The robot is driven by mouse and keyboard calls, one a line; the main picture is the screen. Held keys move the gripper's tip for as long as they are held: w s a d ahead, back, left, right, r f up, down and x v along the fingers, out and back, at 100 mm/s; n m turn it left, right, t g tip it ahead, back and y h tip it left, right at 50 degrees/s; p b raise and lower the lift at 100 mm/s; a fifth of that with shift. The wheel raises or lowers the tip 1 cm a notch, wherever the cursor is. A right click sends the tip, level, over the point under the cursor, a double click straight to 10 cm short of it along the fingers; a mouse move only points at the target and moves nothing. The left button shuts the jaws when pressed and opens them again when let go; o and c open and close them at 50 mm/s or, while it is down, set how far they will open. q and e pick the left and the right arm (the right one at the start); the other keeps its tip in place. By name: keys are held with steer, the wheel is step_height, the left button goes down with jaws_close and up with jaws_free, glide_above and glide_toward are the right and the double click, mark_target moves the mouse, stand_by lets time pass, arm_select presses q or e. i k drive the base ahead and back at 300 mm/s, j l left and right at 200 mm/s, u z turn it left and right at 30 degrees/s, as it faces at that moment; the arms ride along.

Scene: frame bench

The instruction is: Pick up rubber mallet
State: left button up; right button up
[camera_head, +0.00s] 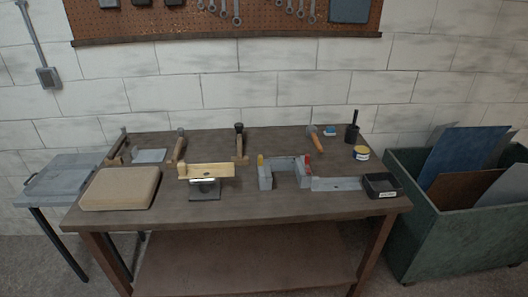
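Several hammer-like tools lie on the wooden bench (250,207). One at the back left has a wooden handle and a grey head (179,146). One at the back middle has a dark, nearly black head and a light wooden part below (239,142). A third at the back right has an orange-brown handle and a small grey head (315,138). I cannot tell for sure which of them is the rubber mallet; they are small in this view. Neither of my grippers is in view.
A beige slab (120,188), a yellow bar (206,170), a grey clamp-like frame (265,178), a black tray (382,185) and a yellow-banded tin (361,153) are on the bench. A green bin (430,240) with sheets stands right, a grey side table (62,180) left.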

mark_target(239, 127)
steer(key=i+j+u, duration=0.1)
steer(key=i+u, duration=0.7)
steer(key=i, duration=0.15)
